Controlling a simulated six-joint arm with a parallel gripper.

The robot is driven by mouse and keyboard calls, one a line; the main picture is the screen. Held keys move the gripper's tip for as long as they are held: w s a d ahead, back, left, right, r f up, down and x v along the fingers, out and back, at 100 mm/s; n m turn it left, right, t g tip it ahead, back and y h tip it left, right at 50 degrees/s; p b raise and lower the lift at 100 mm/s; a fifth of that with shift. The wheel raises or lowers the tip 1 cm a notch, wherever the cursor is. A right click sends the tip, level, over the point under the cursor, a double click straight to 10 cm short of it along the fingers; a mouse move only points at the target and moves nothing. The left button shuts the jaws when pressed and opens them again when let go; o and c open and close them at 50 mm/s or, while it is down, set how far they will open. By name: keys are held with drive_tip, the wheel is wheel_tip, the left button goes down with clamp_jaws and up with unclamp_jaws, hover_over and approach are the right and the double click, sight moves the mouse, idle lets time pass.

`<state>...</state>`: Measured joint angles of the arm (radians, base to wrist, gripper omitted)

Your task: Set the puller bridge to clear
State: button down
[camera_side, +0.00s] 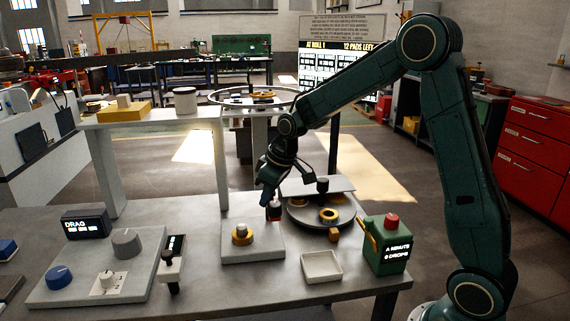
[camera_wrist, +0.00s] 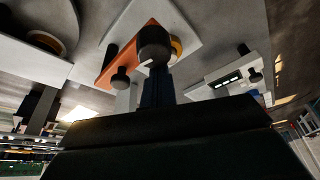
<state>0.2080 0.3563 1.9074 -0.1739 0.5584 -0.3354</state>
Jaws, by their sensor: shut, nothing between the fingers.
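I cannot tell for sure which part is the puller bridge. It may be the orange bar (camera_wrist: 122,58) with dark round knobs, seen close up in the wrist view over a pale plate. In the side view a small dark and red piece (camera_side: 274,211) stands at the back of the pale plate (camera_side: 254,252), right by my gripper (camera_side: 270,196). My gripper points down, shut and empty. In the wrist view a dark knob (camera_wrist: 153,42) lies just beyond the fingers. Whether they touch it is hidden.
A round dark tray (camera_side: 300,218) with a yellow ring (camera_side: 328,214) is to the right. A green box (camera_side: 384,245), a white dish (camera_side: 321,265), a black-handled display block (camera_side: 172,268) and a knob panel (camera_side: 60,295) stand around. A pale shelf post (camera_side: 221,165) rises left of my gripper.

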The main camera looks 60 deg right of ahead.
wheel_tip(320, 180, up, 10)
drive_tip(key=shift+w+f, duration=0.2)
drive_tip(key=shift+w, duration=0.1)
idle(0.8)
drive_tip(key=shift+a, duration=0.1)
drive_tip(key=s+a+r+m+t, duration=0.1)
drive_tip(key=s+a+r, duration=0.15)
drive_tip(key=s, duration=0.55)
drive_tip(key=s+a+r, duration=0.2)
drive_tip(key=s+r, duration=0.1)
drive_tip(key=s, duration=0.4)
drive_tip(key=s+f+m, duration=0.1)
drive_tip(key=s, duration=0.6)
drive_tip(key=s+a+f+h, duration=0.1)
drive_tip(key=s+f, duration=0.1)
drive_tip(key=s, duration=0.6)
drive_tip(key=shift+f+m+t, duration=0.25)
drive_tip(key=shift+m+t, duration=0.15)
